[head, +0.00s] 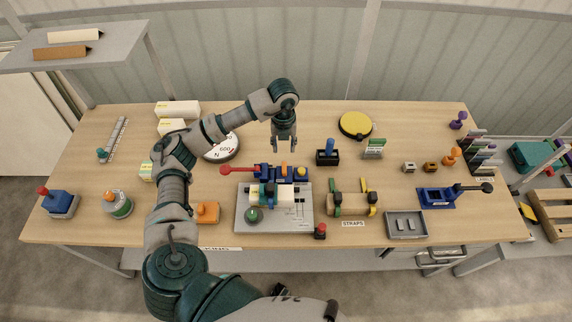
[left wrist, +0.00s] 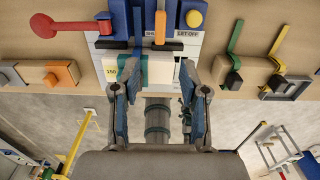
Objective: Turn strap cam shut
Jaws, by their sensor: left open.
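The strap station stands right of centre on the bench behind a STRAPS label (head: 353,224). In the left wrist view the green lever (left wrist: 238,38) and yellow lever (left wrist: 280,40) show at the upper right. I cannot tell which part is the cam or how far it is turned. My left gripper (head: 284,149) is open and empty, above the bench behind the blue fixture, left of the straps. Its fingers (left wrist: 159,66) also show in the wrist view.
A blue fixture (head: 266,173) with a red-knobbed lever (head: 226,170) stands by a grey plate (head: 241,215). A grey tray (head: 406,232) lies right of the straps. A black box with a blue handle (head: 328,156) and a yellow disc (head: 355,125) stand farther back.

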